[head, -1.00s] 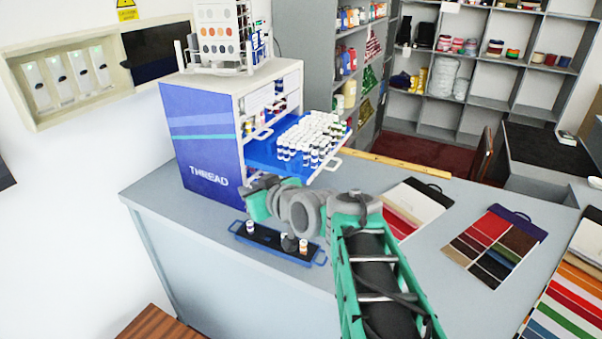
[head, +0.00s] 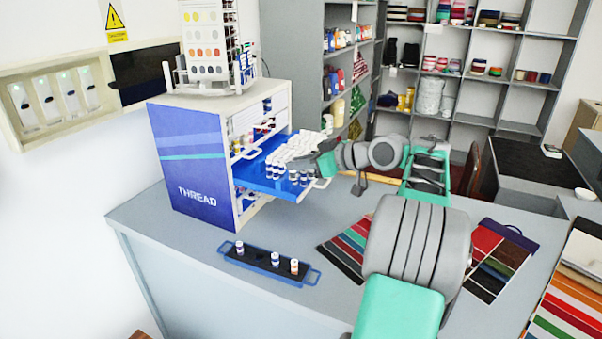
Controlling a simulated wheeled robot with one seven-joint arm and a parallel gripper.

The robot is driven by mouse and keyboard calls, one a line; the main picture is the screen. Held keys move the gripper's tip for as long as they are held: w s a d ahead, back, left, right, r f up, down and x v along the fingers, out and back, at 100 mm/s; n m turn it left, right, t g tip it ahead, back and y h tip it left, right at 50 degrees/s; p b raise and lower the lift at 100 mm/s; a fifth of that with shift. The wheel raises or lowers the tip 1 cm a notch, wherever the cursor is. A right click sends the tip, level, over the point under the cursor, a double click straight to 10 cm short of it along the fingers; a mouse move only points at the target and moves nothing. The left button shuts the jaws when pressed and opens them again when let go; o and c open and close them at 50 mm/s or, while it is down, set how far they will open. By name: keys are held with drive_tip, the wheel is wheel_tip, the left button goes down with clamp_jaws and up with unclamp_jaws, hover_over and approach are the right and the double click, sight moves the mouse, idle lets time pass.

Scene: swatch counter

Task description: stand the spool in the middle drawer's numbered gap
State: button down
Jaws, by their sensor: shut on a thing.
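The middle drawer (head: 254,176) is a blue tray pulled out of the thread cabinet. It holds many white-topped spools (head: 278,166) in rows. My gripper (head: 314,152) is over the drawer's right part, its green body tilted down towards the spools. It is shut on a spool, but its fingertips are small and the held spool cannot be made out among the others. The gripper and wrist cover part of the drawer, and the numbered gap cannot be made out.
A dark tray with blue handles (head: 254,262) lies on the counter with three spools (head: 275,258) standing in it. The cabinet (head: 190,160) carries a swatch stand (head: 212,50). Fabric cards (head: 345,250) lie to the right. The counter's front left is clear.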

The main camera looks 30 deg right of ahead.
drive_tip(key=shift+w+d+f, duration=0.45)
drive_tip(key=shift+d+f, duration=0.1)
drive_tip(key=shift+f, duration=0.2)
drive_tip(key=f, duration=0.1)
drive_tip(key=f+p, duration=0.2)
drive_tip(key=shift+w+d+f, duration=0.25)
drive_tip(key=shift+d+f, duration=0.05)
drive_tip(key=shift+f+b, duration=0.35)
drive_tip(key=shift+f, duration=0.1)
drive_tip(key=c, duration=1.4)
unclamp_jaws()
drive_tip(key=shift+o, duration=0.2)
drive_tip(key=shift+r, duration=0.1)
